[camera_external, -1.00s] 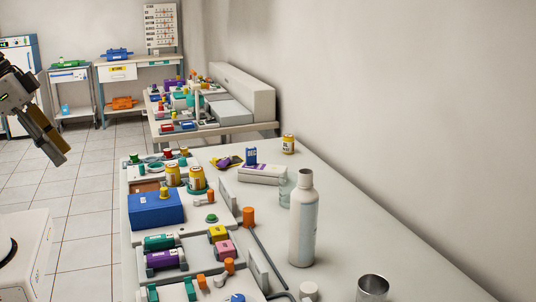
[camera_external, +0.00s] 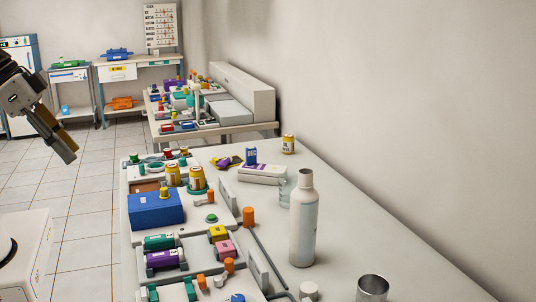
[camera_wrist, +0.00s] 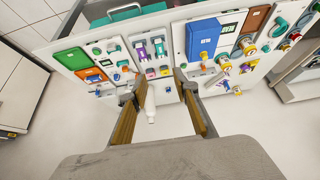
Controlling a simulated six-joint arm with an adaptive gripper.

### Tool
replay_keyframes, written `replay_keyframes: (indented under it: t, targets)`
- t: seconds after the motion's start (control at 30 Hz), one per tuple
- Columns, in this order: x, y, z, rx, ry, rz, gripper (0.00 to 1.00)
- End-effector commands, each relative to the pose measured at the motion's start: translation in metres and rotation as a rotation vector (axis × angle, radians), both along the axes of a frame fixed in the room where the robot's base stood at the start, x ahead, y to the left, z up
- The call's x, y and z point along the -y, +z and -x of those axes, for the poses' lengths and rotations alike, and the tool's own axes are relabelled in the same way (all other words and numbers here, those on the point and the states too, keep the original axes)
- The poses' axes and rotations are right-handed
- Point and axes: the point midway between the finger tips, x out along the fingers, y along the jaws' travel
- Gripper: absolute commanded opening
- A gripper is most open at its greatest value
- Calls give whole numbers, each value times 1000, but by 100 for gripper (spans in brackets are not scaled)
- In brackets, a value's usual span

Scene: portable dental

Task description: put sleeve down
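My gripper (camera_external: 66,152) is in the air at the left of the external view, apart from the bench. In the wrist view its two brown fingers (camera_wrist: 155,90) are spread wide with nothing held between them. I cannot tell for sure which thing is the sleeve. A green cylinder (camera_external: 160,242) and a purple cylinder (camera_external: 166,259) lie side by side in holders on a pale panel. An open-topped metal cylinder (camera_external: 372,289) stands at the near edge of the external view.
A tall white bottle (camera_external: 303,225) stands on the bench (camera_external: 350,215), right of the panels. A blue box (camera_external: 156,208), yellow jars (camera_external: 197,178) and orange-capped parts (camera_external: 249,216) crowd the left side. The bench's right side is mostly clear.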

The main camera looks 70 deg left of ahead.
Motion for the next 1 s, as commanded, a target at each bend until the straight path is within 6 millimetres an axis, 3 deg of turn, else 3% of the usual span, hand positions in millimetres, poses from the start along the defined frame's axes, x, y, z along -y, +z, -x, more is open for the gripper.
replay_keyframes:
  t: [0.47,1.0]
  targets:
    - [-20,-13,-98,129,25,-37,30]
    - [-42,-42,-198,291,25,-63,30]
